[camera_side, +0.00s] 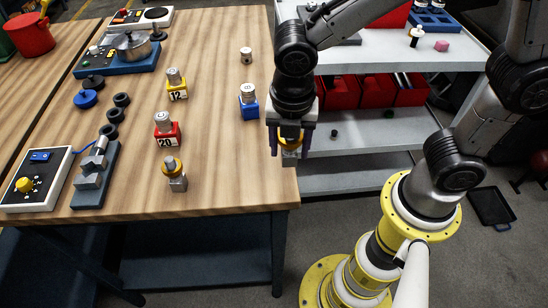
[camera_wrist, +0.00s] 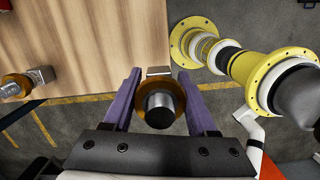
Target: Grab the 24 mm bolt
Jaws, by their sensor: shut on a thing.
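My gripper (camera_side: 289,156) points down over the right edge of the wooden table. In the wrist view its purple fingers (camera_wrist: 159,72) stand on either side of a silver bolt (camera_wrist: 161,102) with an orange-yellow collar, and are shut on it. In the side view only a bit of yellow collar shows between the fingers. I see no size mark on it, so I cannot tell whether it is the 24 mm one.
On the table stand a yellow block marked 12 (camera_side: 177,94), a red block marked 20 (camera_side: 167,137), a blue block (camera_side: 248,110) and a small metal cylinder (camera_side: 246,55). Black rings and a control box (camera_side: 35,180) lie left. A grey shelf (camera_side: 360,144) with red bins stands right.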

